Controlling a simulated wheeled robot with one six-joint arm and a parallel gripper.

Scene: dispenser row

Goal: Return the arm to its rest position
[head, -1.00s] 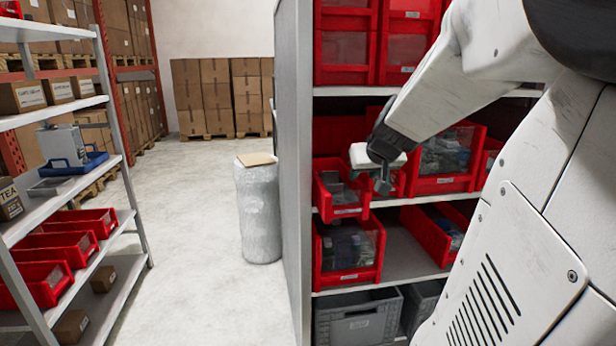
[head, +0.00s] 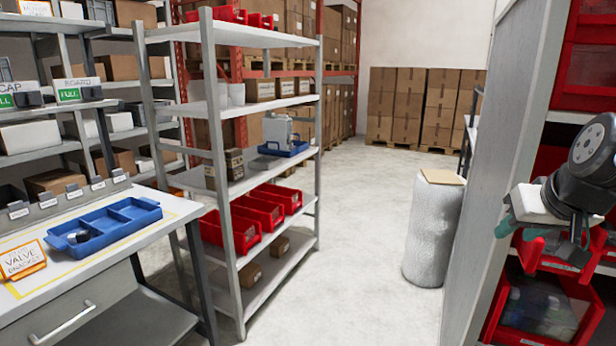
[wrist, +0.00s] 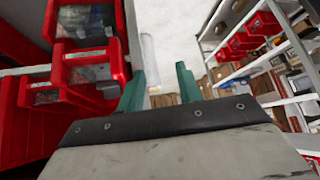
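My gripper (head: 542,236) is at the right of the head view, in front of the shelf with red bins. In the wrist view its two teal fingers (wrist: 160,86) stand apart with nothing between them. My dark wrist joint shows at the right edge of the head view; most of the rest of my arm is out of frame. A red bin (head: 540,312) lies below the gripper in the head view. In the wrist view, red bins (wrist: 88,58) are at the left, beside the fingers; I cannot tell the gap.
A grey partition (head: 505,150) stands left of the gripper. A wrapped roll (head: 433,235) stands on the open floor (head: 365,260). A grey rack (head: 318,150) holds red bins and boxes. At left, a bench (head: 165,245) bears a blue tray (head: 137,211) and a valve bracket sign (head: 22,260).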

